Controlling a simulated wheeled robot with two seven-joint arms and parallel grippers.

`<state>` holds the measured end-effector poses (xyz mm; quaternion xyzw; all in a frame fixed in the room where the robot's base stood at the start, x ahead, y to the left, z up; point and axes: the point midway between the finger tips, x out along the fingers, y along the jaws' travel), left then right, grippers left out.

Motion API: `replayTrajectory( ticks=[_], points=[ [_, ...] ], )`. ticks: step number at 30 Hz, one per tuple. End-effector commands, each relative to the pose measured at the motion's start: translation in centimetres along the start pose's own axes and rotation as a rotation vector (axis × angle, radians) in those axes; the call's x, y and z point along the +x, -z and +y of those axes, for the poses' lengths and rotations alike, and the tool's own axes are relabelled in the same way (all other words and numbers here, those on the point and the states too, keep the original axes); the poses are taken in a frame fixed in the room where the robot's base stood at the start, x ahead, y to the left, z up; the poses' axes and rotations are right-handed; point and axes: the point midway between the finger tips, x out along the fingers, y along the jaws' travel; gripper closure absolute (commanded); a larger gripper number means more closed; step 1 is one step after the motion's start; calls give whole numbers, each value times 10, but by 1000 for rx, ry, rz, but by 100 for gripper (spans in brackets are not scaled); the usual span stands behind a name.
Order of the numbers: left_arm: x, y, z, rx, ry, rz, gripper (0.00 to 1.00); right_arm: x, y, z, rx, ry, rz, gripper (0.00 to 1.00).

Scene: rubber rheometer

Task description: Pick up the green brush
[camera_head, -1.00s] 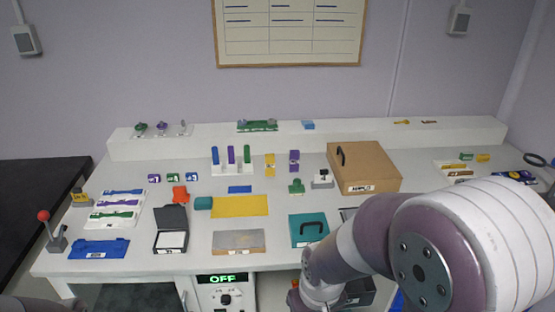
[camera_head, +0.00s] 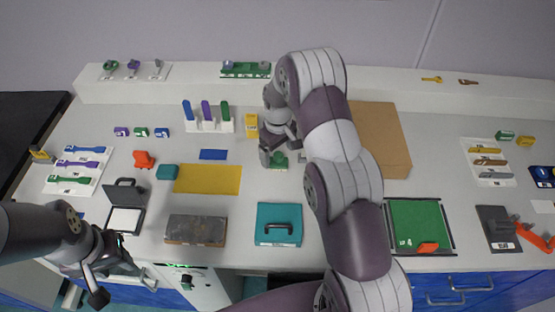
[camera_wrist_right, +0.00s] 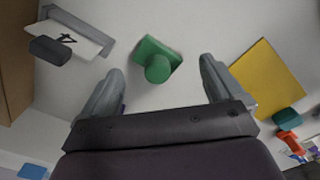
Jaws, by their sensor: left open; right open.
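A small green block with a round upright knob, seemingly the green brush (camera_head: 280,161), stands on the white table in the middle. In the right wrist view, the green brush (camera_wrist_right: 158,62) lies between and beyond the fingertips, with clear space on both sides. My right gripper (camera_head: 272,153) is open and empty just above it and partly hides it in the head view; its fingers also show in the wrist view (camera_wrist_right: 163,72). My left gripper (camera_head: 116,282) is open and empty at the table's front left, by a small black case (camera_head: 124,219).
A yellow mat (camera_head: 208,180) and a teal case (camera_head: 279,225) lie nearby. A holder (camera_head: 210,127) with blue, purple and green sticks and a yellow box (camera_head: 251,124) stand behind. A brown box (camera_head: 381,140) is to the right, partly behind my right arm.

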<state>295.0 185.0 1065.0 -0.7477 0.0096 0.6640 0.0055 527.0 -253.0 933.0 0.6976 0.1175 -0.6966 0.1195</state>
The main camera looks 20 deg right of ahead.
Motion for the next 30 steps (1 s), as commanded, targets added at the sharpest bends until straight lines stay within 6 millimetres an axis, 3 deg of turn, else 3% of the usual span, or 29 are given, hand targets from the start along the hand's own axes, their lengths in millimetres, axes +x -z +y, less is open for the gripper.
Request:
replayTrajectory(
  ticks=[3, 7, 14, 17, 19, 30],
  points=[
    [-15, 2, 0, 0, 0, 1, 57, 19, 3, 1, 1, 3, -6, 6],
    [-17, 2, 0, 0, 0, 1, 57, 40, 4, 2, 1, 1, -2, 6],
    [-16, 2, 0, 0, 0, 1, 57, 46, 4, 2, 1, 0, -1, 6],
    [-16, 2, 0, 0, 0, 1, 57, 46, 4, 2, 1, 0, -1, 31],
    [-16, 2, 0, 0, 0, 1, 57, 46, 4, 2, 1, 0, -1, 54],
    [-14, 2, 0, 0, 0, 1, 57, 41, 4, 2, 1, -1, 1, 58]
  ],
)
